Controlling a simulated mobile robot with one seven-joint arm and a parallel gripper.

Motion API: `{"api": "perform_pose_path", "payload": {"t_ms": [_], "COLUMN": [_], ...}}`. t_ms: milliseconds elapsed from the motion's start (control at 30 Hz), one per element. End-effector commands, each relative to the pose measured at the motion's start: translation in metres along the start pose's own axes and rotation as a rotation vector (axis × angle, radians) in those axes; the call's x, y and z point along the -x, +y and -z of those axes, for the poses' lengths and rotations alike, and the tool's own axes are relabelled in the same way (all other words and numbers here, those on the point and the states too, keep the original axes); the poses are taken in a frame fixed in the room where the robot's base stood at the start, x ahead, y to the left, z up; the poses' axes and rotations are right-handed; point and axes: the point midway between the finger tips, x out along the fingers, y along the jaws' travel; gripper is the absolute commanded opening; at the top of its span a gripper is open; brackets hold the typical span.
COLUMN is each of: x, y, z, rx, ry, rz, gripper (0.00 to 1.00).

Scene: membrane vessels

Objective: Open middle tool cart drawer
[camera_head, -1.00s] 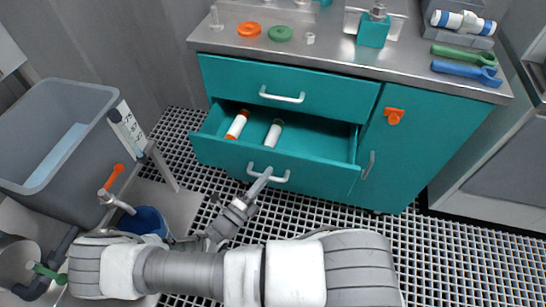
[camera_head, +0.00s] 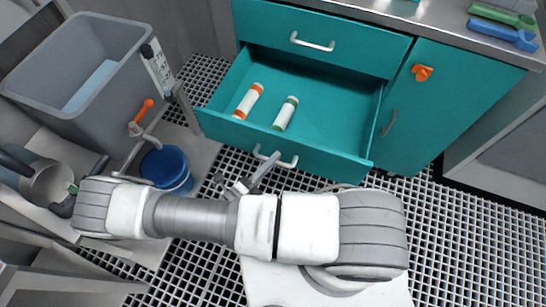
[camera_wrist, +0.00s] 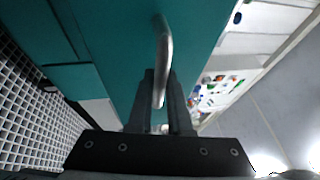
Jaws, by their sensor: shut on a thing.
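The teal tool cart has an upper drawer (camera_head: 325,38), shut, with a white bar handle. Below it the middle drawer (camera_head: 300,100) is pulled well out. Two white cylinders lie inside it, one with orange ends (camera_head: 248,101) and one with green ends (camera_head: 286,113). The drawer's handle (camera_head: 276,159) is on its front face. My gripper (camera_head: 262,172) is at this handle. In the wrist view my gripper's two fingers (camera_wrist: 161,100) are shut on the handle (camera_wrist: 164,60), which runs between them.
A grey tub (camera_head: 75,70) stands at the left, with an orange-handled valve. A blue bucket (camera_head: 167,168) is on the floor near my arm. A cupboard door (camera_head: 440,105) is shut on the cart's right. Open grating floor (camera_head: 455,225) lies at the right.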

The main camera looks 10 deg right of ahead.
Motion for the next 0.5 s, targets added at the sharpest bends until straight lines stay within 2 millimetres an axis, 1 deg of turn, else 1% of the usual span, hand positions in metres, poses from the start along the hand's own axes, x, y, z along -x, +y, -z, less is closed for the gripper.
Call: {"api": "perform_pose_path", "payload": {"t_ms": [267, 300, 333, 367, 500], "x": [-0.0001, -0.0002, -0.0002, -0.0002, -0.0002], "y": [0.0, 0.0, 0.0001, 0.0001, 0.0001], "z": [0.0007, 0.0007, 0.0007, 0.0007, 0.0005], "rx": [0.001, 0.001, 0.001, 0.001, 0.001], "ry": [0.002, 0.002, 0.002, 0.002, 0.001], "rz": [0.0, 0.0, 0.0, 0.0, 0.0], "gripper": [0.0, 0.21, 0.26, 0.3, 0.3]}}
